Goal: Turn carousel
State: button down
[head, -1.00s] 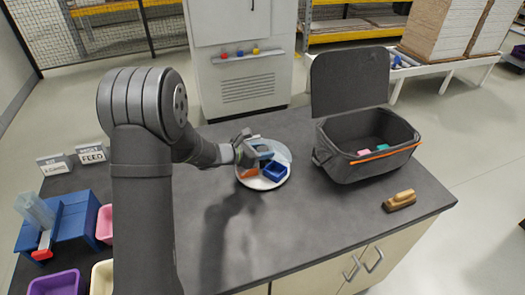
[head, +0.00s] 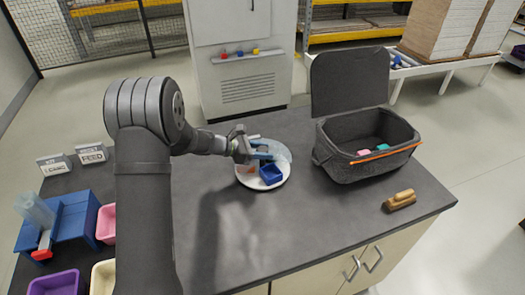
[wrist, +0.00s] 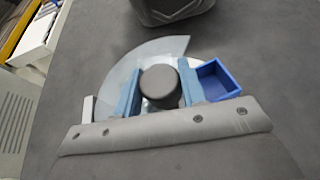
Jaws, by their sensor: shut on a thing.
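The carousel (head: 255,184) is a round white disc on the dark worktop, in the middle of the head view. A clear fan-shaped cover (wrist: 130,62) lies over part of it in the wrist view. A dark round knob (wrist: 160,86) stands at its centre. My gripper (head: 259,151) is over the carousel, its two light blue fingers (wrist: 158,92) shut on the knob's sides. A blue bin (head: 271,174) sits on the disc, and it shows right of the fingers in the wrist view (wrist: 217,79). An orange patch on the disc is partly hidden.
A grey open-lidded bag (head: 345,155) stands right of the carousel, with a wooden brush (head: 400,200) in front. At left are a blue stand (head: 65,225), pink, purple and cream bins, and small signs (head: 92,153). The worktop around the disc is mostly clear.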

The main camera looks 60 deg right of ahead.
jog(key=shift+m+g+y, duration=0.4)
jog(key=shift+m+y, duration=0.2)
jog(key=shift+m+g+y, duration=0.4)
jog(key=shift+m, duration=0.1)
jog(key=c, duration=0.9)
grip_release()
jog(key=v, duration=1.7)
jog(key=shift+w+r, duration=0.15)
jog(key=shift+r, duration=0.05)
jog(key=x, duration=1.7)
jog(key=shift+f, duration=0.2)
